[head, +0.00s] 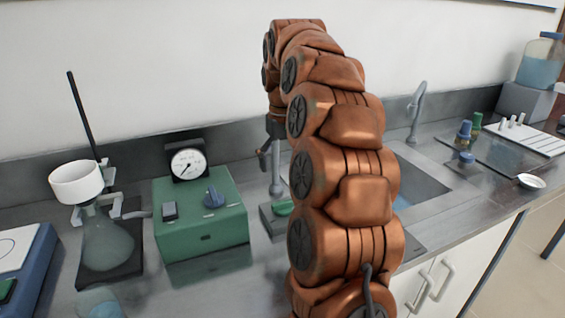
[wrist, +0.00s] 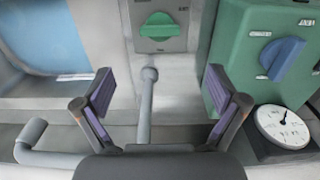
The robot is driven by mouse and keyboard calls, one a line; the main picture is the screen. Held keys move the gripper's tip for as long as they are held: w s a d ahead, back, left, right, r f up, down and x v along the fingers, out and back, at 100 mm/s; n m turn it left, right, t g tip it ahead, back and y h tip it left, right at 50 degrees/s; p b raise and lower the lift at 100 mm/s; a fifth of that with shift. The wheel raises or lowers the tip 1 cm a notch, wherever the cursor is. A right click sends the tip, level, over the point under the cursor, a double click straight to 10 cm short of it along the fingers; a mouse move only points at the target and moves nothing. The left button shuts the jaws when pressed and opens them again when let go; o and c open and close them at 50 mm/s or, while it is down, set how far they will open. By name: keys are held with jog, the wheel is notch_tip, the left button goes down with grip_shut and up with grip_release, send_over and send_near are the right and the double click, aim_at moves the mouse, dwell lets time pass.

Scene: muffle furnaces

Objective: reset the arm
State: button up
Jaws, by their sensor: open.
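My arm rises from the front of the head view and bends over at the top, with my gripper (head: 275,128) hanging down behind it, partly hidden. In the wrist view my gripper (wrist: 158,92) is open and empty, with its two purple-padded fingers spread wide. A grey upright rod (wrist: 147,105) with a rounded top shows between the fingers, apart from both. It belongs to a small grey device with a green knob (wrist: 158,26), which also shows in the head view (head: 283,207), partly behind my arm.
A green box with a blue knob (head: 200,219) and round gauge (head: 188,164) stands left of my arm. A flask (head: 106,243) on a stand is farther left. A sink (head: 418,186) and faucet (head: 417,105) are to the right. A white dish (head: 531,181) lies near the counter's edge.

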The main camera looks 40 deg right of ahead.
dwell(0.4)
jog(key=s+a+r+n+p, duration=0.1)
jog(key=s+a+p, duration=0.1)
jog(key=s+a, duration=0.5)
jog(key=s+a+n+p, duration=0.2)
jog(key=s+a, duration=0.2)
jog(key=a, duration=0.5)
jog(key=s+a+f+g+p, duration=0.1)
jog(key=s+a, duration=0.3)
jog(key=s, duration=0.5)
jog(key=s+a+f+p, duration=0.3)
jog(key=s+f, duration=0.1)
jog(key=s, duration=0.6)
jog(key=shift+s+a+f+g, duration=0.3)
jog(key=shift+a+f+g, duration=0.05)
jog(key=shift+a+g, duration=0.05)
jog(key=shift+c, duration=0.3)
